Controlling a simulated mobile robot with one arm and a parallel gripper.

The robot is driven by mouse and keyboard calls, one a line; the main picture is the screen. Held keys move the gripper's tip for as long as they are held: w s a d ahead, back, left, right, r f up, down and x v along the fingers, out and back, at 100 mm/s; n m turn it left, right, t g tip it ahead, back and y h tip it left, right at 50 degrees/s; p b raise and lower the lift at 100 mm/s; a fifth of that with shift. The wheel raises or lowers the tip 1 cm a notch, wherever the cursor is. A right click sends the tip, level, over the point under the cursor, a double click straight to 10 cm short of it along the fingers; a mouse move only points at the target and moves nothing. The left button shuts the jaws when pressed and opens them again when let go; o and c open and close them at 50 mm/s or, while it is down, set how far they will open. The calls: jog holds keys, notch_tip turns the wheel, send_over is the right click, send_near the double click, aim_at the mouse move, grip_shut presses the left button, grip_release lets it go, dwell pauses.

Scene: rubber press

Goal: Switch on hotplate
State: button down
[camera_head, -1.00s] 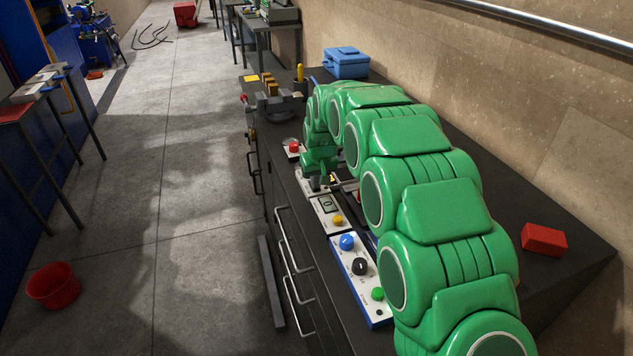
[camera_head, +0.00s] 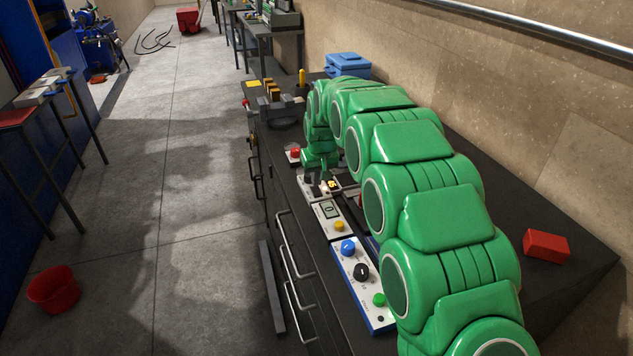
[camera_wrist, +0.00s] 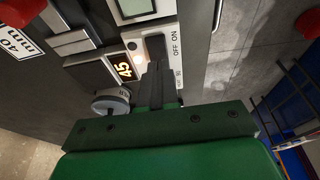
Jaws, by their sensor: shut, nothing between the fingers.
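The hotplate's pale control panel (camera_head: 312,188) lies on the dark bench, below my wrist in the head view. In the wrist view, its white strip (camera_wrist: 175,72) is marked OFF and ON and carries a dark rocker switch (camera_wrist: 156,47). A small glow shows beside the switch. A display (camera_wrist: 124,69) is lit with orange digits that look like 45; it also shows in the head view (camera_head: 333,184). My gripper (camera_wrist: 158,70) is shut and empty, its dark fingertips at the lower end of the switch. I cannot tell whether they touch it.
A scale-like box (camera_head: 328,211) with a grey screen and yellow button stands nearer, then a control box (camera_head: 362,282) with blue, black and green knobs. A red button box (camera_head: 294,153) is beyond the panel. A red block (camera_head: 545,245) lies at the right.

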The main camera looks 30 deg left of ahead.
jog(key=s+d+v, duration=0.1)
jog(key=v, duration=1)
jog(key=shift+s+d, duration=0.3)
jog(key=shift+d, duration=0.05)
jog(key=s+d+r+m+h, duration=0.15)
jog(key=s+d, duration=0.25)
jog(key=d, duration=0.6)
jog(key=s+d+r+m+g, duration=0.15)
jog(key=s+d, duration=0.25)
jog(key=d, duration=0.5)
jog(key=s+d+r+m, duration=0.15)
jog(key=s+d, duration=0.25)
jog(key=d, duration=0.6)
jog(key=s+d+f+m, duration=0.1)
jog(key=s+d, duration=0.4)
jog(key=s, duration=0.4)
jog(key=s+d+f+m+g, duration=0.1)
jog(key=s+d+f+m, duration=0.1)
jog(key=s+d, duration=0.4)
jog(key=s+d+f+m+g, duration=0.1)
jog(key=s+d, duration=0.5)
jog(key=s, duration=0.8)
jog(key=shift+s+d+f+h, duration=0.15)
jog(key=shift+d+f+h, duration=0.1)
jog(key=shift+f+h, duration=0.15)
